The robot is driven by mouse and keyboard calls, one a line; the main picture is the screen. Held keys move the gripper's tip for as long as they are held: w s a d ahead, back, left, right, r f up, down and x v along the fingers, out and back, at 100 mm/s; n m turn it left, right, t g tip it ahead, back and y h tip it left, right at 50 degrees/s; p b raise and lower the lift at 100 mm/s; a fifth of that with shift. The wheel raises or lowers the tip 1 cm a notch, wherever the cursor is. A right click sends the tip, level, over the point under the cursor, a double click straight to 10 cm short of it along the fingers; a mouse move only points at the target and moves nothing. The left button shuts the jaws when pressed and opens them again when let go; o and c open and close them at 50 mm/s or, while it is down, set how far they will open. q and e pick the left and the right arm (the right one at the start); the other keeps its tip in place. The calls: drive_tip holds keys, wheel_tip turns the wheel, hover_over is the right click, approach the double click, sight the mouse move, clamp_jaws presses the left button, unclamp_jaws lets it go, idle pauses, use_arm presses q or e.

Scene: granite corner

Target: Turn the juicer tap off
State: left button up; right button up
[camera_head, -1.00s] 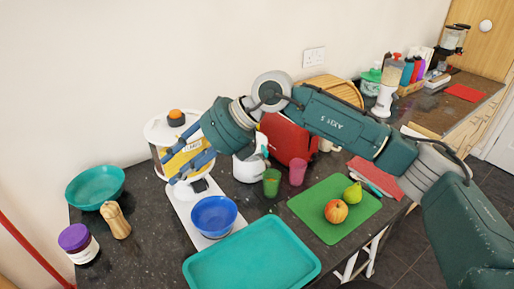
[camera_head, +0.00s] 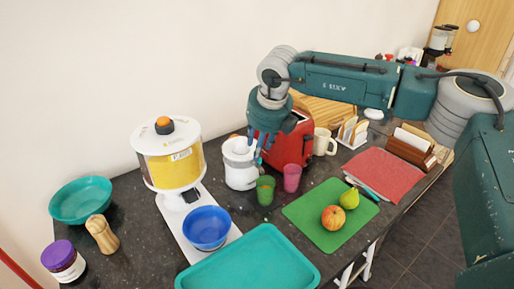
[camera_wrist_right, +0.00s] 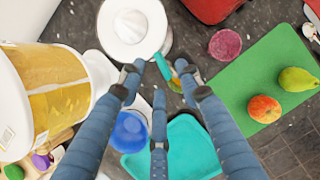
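The white juicer (camera_head: 240,172) stands on the dark counter, its ribbed cone on top in the right wrist view (camera_wrist_right: 130,26). A small teal tap (camera_wrist_right: 162,66) sticks out from its side; its setting is too small to read. A green cup (camera_head: 265,190) stands just below the tap. My right gripper (camera_head: 258,150) is over the tap side of the juicer and partly hides it. In the right wrist view its three fingers (camera_wrist_right: 157,85) are spread apart with nothing between them; the tap shows just beyond the tips. I cannot tell whether they touch. My left gripper is out of view.
A pink cup (camera_head: 292,178) and red toaster (camera_head: 295,143) are close on the right. A green board (camera_head: 312,212) with fruit and a teal tray (camera_head: 250,264) lie in front.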

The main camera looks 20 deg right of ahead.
drive_tip(key=shift+p+x, duration=0.4)
drive_tip(key=shift+x, duration=1.45)
clamp_jaws()
